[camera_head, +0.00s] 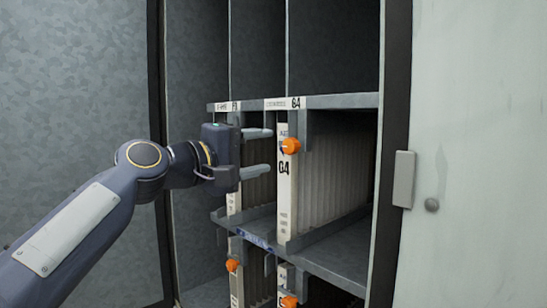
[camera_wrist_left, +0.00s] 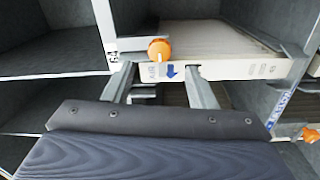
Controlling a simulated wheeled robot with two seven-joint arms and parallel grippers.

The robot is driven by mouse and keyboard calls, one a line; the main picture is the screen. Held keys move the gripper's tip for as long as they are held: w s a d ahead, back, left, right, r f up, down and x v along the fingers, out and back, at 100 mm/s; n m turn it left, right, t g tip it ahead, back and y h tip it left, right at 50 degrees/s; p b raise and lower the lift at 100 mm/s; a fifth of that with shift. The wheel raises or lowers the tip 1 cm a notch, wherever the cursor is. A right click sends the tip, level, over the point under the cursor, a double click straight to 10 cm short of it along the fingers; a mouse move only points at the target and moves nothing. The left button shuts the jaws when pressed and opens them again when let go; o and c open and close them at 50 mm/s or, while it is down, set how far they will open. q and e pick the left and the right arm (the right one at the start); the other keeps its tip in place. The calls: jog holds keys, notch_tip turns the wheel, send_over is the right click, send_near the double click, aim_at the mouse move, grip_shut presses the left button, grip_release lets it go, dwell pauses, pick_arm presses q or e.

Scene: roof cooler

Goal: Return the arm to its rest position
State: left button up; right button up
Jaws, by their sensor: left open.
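My left arm (camera_head: 80,232) reaches in from the left. Its gripper (camera_head: 270,151) is open, with two grey fingers one above the other, just left of the G4 filter's pale front edge (camera_head: 285,195). The filter stands upright in the cabinet slot, with an orange knob (camera_head: 291,146) near its top. In the left wrist view, the open gripper (camera_wrist_left: 161,72) has nothing held between its fingers. The filter's front edge (camera_wrist_left: 238,69) and orange knob (camera_wrist_left: 159,49) lie just beyond the fingertips. I cannot tell whether they touch. My right gripper is not in view.
Labelled shelf rails (camera_head: 330,101) run above the filter, and a lower shelf (camera_head: 335,262) lies beneath it. More filters with orange knobs (camera_head: 232,265) stand below. The cabinet's dark frame (camera_head: 160,200) is close behind my wrist. A pale door (camera_head: 475,160) is at right.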

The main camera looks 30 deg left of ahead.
pick_arm(q)
jog(key=shift+s+a, duration=0.15)
jog(key=shift+s, duration=0.3)
jog(key=shift+f, duration=0.15)
jog(key=s+d+f+m+g, duration=0.3)
jog(key=s+f, duration=0.4)
jog(key=f, duration=0.8)
jog(key=s+d+f+m+g+y, duration=0.1)
jog(key=s+d+f+m+g, duration=0.2)
jog(key=s+f, duration=0.5)
jog(key=s+d+f+m+g+y, duration=0.1)
jog(key=s+d+f+m+g, duration=0.2)
jog(key=f, duration=1.9)
jog(key=s+m+g, duration=0.1)
jog(key=s+g, duration=0.2)
jog(key=s, duration=0.1)
jog(key=shift+s+m, duration=0.2)
jog(key=shift+m, duration=0.2)
jog(key=shift+d, duration=0.1)
